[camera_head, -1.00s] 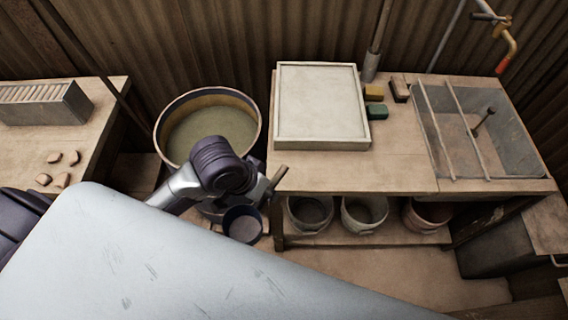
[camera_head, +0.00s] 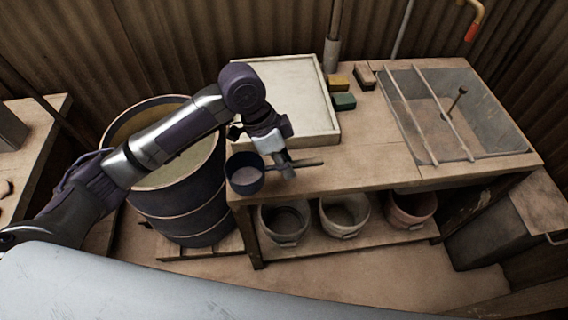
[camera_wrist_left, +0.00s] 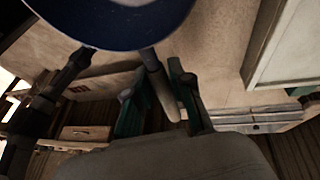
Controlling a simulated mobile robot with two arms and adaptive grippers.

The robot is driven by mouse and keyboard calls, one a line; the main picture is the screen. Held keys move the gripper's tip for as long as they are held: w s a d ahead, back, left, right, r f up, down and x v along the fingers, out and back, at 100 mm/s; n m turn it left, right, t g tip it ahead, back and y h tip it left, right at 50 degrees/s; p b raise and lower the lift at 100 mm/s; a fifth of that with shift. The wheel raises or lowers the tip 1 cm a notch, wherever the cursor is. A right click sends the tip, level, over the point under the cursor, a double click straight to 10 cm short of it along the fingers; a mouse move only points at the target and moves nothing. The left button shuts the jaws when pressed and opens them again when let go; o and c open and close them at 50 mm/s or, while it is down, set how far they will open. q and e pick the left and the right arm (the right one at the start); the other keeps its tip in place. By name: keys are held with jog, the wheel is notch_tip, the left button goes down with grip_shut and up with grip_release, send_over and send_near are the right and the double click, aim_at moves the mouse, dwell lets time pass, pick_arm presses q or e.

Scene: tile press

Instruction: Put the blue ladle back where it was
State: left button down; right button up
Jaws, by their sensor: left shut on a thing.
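The blue ladle (camera_head: 245,180) has a dark blue round cup and a wooden handle that sticks out to the right. My left gripper (camera_head: 286,168) is shut on its handle, over the front left part of the wooden table (camera_head: 380,180). In the left wrist view the ladle's cup (camera_wrist_left: 120,22) fills the top left, and its handle runs down between the fingers of the left gripper (camera_wrist_left: 160,100). I cannot tell how high the ladle is above the tabletop. My right gripper is not in view.
A large barrel (camera_head: 185,215) of murky liquid stands left of the table. A white-grey framed tray (camera_head: 325,138) lies behind the gripper. Yellow (camera_head: 338,82) and green (camera_head: 344,101) blocks sit beside it. A sunken basin (camera_head: 480,120) is at right. Several buckets (camera_head: 345,212) stand on the shelf below.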

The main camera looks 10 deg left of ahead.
pick_arm(q)
jog(key=w+f, duration=0.1)
jog(key=w, duration=0.1)
jog(key=w+f, duration=0.1)
jog(key=w, duration=0.1)
jog(key=w+f, duration=0.2)
jog(key=shift+w+d, duration=0.25)
jog(key=shift+d, duration=0.05)
jog(key=shift+f, duration=1.95)
jog(key=shift+f, duration=0.1)
jog(key=c, duration=1)
grip_release()
jog(key=v, duration=1.2)
